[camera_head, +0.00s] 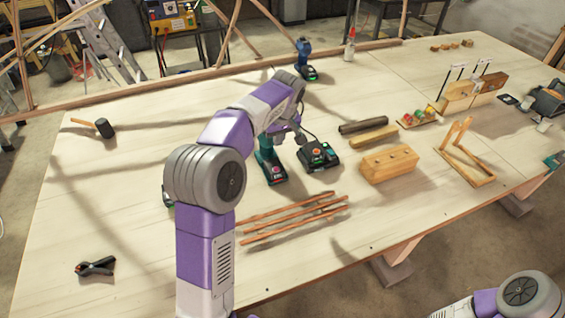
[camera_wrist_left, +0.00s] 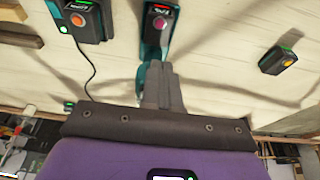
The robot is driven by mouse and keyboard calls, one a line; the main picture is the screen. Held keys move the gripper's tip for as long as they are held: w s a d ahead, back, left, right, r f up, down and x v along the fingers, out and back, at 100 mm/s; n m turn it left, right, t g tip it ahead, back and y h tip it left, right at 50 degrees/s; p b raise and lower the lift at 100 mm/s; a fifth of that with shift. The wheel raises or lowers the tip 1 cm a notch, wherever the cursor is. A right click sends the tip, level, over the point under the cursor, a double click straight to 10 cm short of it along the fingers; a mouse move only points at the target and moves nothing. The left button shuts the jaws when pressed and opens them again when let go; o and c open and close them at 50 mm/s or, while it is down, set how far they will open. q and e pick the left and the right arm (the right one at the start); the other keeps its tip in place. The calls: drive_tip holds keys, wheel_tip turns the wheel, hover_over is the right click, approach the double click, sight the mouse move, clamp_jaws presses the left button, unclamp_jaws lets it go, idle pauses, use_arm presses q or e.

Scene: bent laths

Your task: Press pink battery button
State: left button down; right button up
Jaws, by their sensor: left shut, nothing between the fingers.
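A teal power tool (camera_head: 270,160) stands on its battery on the table, and its battery with a pink button (camera_wrist_left: 160,24) shows at the top of the left wrist view. My left gripper (camera_wrist_left: 158,68) is shut and empty, its fingertips just below that button in the picture. I cannot tell whether they touch the tool. In the head view the left gripper (camera_head: 284,138) is partly hidden by my own wrist, just above the teal tool. My right gripper is out of view.
A charger with a battery and an orange-red button (camera_head: 318,155) stands right beside the teal tool, with a cable. A blue drill (camera_head: 305,60) stands farther back. Wooden laths (camera_head: 290,220) lie in front, and a drilled wooden block (camera_head: 388,164) lies to the right. The left table area is mostly clear.

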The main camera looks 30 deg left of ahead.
use_arm(q)
drive_tip(key=b, duration=0.3)
approach(276, 168)
drive_tip(key=x, duration=0.5)
drive_tip(key=shift+w+a, duration=0.15)
drive_tip(key=shift+a, duration=0.1)
drive_tip(key=shift+f, duration=0.75)
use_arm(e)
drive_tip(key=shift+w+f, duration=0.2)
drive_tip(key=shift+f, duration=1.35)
